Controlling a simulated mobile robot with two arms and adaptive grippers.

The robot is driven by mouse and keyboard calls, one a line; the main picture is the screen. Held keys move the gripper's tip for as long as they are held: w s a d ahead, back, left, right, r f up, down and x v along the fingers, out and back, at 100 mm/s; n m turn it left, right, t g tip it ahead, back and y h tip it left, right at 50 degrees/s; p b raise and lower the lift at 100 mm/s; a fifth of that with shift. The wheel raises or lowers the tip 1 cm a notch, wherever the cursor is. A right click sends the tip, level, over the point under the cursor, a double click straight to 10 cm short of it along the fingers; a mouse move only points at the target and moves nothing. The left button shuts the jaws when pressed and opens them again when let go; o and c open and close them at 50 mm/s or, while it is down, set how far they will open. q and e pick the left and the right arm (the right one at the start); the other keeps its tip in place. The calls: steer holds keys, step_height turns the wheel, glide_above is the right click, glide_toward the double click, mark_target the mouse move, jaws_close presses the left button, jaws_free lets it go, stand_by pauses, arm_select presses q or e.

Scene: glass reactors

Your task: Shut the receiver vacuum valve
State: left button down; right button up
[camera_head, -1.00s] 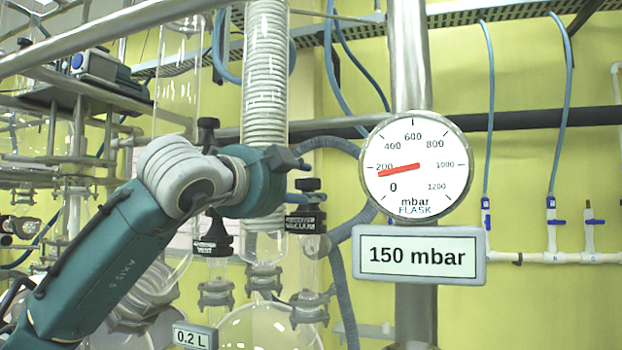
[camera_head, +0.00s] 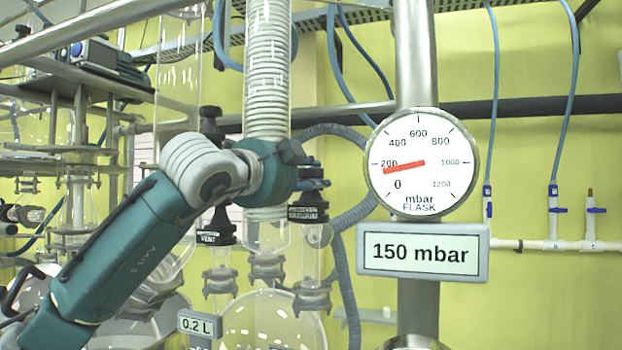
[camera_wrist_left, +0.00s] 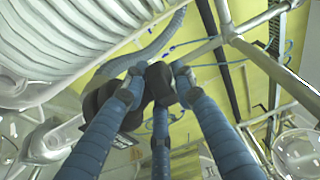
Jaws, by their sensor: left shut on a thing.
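The receiver vacuum valve (camera_head: 308,213) has a black cap with a white-lettered label and stands on a glass neck left of the flask gauge. My left gripper (camera_head: 312,174) is at its top, and the arm hides part of the knob. In the left wrist view, the blue fingers of my left gripper (camera_wrist_left: 158,88) are closed around a black knob (camera_wrist_left: 159,76). The knob's turn position cannot be told. My right gripper is not in view.
A similar black vent valve (camera_head: 215,228) stands just left, under my arm. A ribbed glass column (camera_head: 268,90) rises behind my wrist. The round gauge (camera_head: 423,162) reads about 150 mbar, matching the display (camera_head: 422,253) below. A grey hose (camera_head: 345,265) hangs behind the valve.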

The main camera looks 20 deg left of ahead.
arm_select(q)
steer(key=shift+f+m+h+b, duration=0.3)
steer(key=shift+f+h+b, duration=0.1)
steer(key=shift+h, duration=0.2)
steer(key=shift+w+r+m+g+h, duration=0.1)
steer(key=shift+m+g+h, duration=0.3)
steer(key=shift+m+h, duration=0.1)
steer(key=h, duration=0.1)
steer(key=m+g+h+p, duration=0.1)
steer(key=shift+r+m+h+p, duration=0.25)
steer(key=shift+m+h+p, duration=0.05)
steer(key=shift+f+m+g+h+p, duration=0.1)
steer(key=shift+m+g+h+p, duration=0.3)
steer(key=shift+m+h, duration=0.25)
steer(key=shift+h, duration=0.25)
steer(key=c, duration=1.4)
jaws_free()
steer(key=v, duration=1.2)
